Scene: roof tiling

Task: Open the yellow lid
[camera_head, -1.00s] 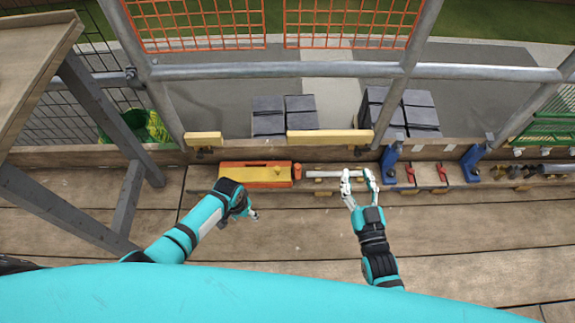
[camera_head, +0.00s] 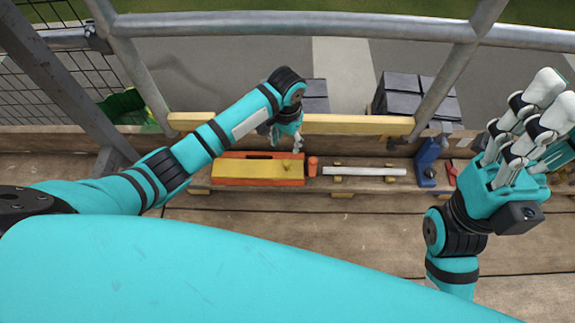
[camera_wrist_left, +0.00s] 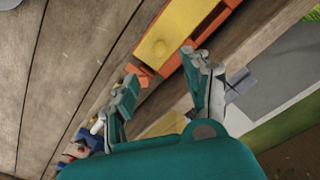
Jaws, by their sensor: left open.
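The yellow lid (camera_head: 250,169) lies flat on an orange box (camera_head: 225,183) on the plank along the railing, and looks closed. My left gripper (camera_head: 294,146) hangs pointing down near the box's far right corner, open and empty. In the left wrist view the yellow lid (camera_wrist_left: 165,35) shows just beyond the open fingers (camera_wrist_left: 160,70), with the orange box edge close to one fingertip. I cannot tell whether they touch. My right gripper (camera_head: 535,110) is raised at the right, close to the head camera, fingers spread and empty.
A blue clamp (camera_head: 429,162) stands further right. A yellow board (camera_head: 358,124) and metal railing (camera_head: 290,27) run behind. The wooden deck (camera_head: 345,220) in front is clear.

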